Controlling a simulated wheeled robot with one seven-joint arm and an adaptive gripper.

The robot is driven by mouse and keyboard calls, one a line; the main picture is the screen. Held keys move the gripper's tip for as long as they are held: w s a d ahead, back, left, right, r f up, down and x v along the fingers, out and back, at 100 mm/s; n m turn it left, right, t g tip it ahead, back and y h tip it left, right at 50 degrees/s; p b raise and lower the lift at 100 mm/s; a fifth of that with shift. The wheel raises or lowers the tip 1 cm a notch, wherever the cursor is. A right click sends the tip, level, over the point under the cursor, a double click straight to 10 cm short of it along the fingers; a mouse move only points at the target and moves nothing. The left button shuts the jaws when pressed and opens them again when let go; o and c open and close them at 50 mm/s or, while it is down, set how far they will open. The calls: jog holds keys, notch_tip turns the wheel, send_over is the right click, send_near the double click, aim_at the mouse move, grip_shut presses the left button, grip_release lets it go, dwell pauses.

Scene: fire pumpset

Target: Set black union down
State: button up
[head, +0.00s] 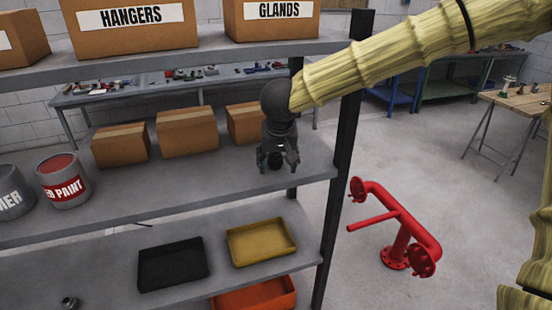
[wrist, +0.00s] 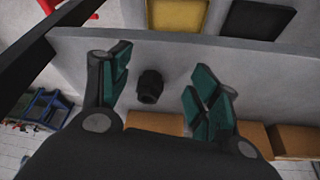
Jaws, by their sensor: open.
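The black union (wrist: 150,86) is a small dark fitting. In the wrist view it appears to rest on the grey middle shelf (wrist: 75,55), between the spread fingers and apart from both. In the head view my gripper (head: 278,166) points down over the right end of this shelf (head: 200,190), in front of the cardboard boxes. Its fingers are open with the union (head: 275,157) partly hidden between them. The wrist view shows the green finger pads with clear gaps on both sides of the union.
Cardboard boxes (head: 187,132) stand behind my gripper, and a paint can (head: 63,181) is at left. A black rack post (head: 343,160) rises close on the right. Black (head: 172,264) and yellow (head: 262,242) trays are on the shelf below. Red piping (head: 405,228) stands on the floor.

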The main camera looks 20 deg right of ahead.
jog(key=shift+s+a+b, duration=0.5)
jog(key=shift+s, duration=1.75)
jog(key=s+d+f+h, duration=0.1)
jog(key=s+f, duration=0.2)
jog(key=f, duration=0.7)
jog(key=s+d+f, duration=0.1)
jog(key=s+f, duration=0.1)
jog(key=f, duration=0.8)
jog(key=s+d+f+h, duration=0.1)
jog(key=s+f, duration=0.2)
jog(key=f, duration=0.8)
jog(key=s+f+g+y, duration=0.1)
jog(key=s+f, duration=0.4)
jog(key=s, duration=0.4)
jog(key=s+f+n+g+y, duration=0.1)
jog(key=s+f, duration=0.5)
jog(key=s, duration=0.3)
jog(key=s+f+n+g+y, duration=0.1)
jog(key=s+f+g, duration=0.1)
jog(key=s+f, duration=0.4)
jog(key=s, duration=0.3)
